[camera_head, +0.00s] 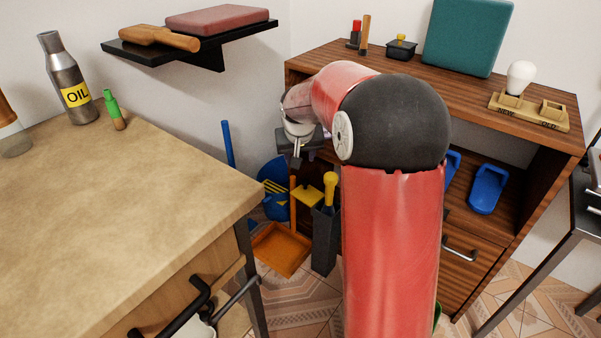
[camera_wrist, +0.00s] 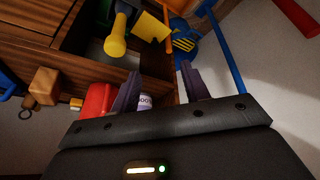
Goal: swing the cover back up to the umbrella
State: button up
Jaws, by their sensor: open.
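The umbrella (camera_head: 330,187), with a round yellow handle, stands upright in a tall dark grey holder (camera_head: 325,245) on the floor. A flat yellow plate (camera_head: 307,196), apparently the cover, sticks out level to the left of the holder's top. Its hinge is too small to make out. In the wrist view the umbrella handle (camera_wrist: 116,44) and the yellow plate (camera_wrist: 152,27) show beyond the fingertips. My gripper (camera_head: 297,158) is open and empty, above and a little left of the holder, apart from the plate. The two fingers also show in the wrist view (camera_wrist: 160,84).
A wooden cabinet (camera_head: 310,72) stands right of the holder, with a red item (camera_wrist: 97,103) beside my fingers. A workbench (camera_head: 130,200) fills the left. An orange dustpan (camera_head: 281,250) and a blue pole (camera_head: 228,143) are behind the bench's corner.

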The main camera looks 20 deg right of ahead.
jog(key=m, duration=0.1)
send_near(305, 181)
jog(key=x, duration=0.8)
jog(key=shift+w+d+f+p, duration=0.15)
jog(key=shift+w+f+p, duration=0.05)
jog(key=shift+f+p, duration=0.1)
jog(key=shift+c, duration=0.3)
grip_shut()
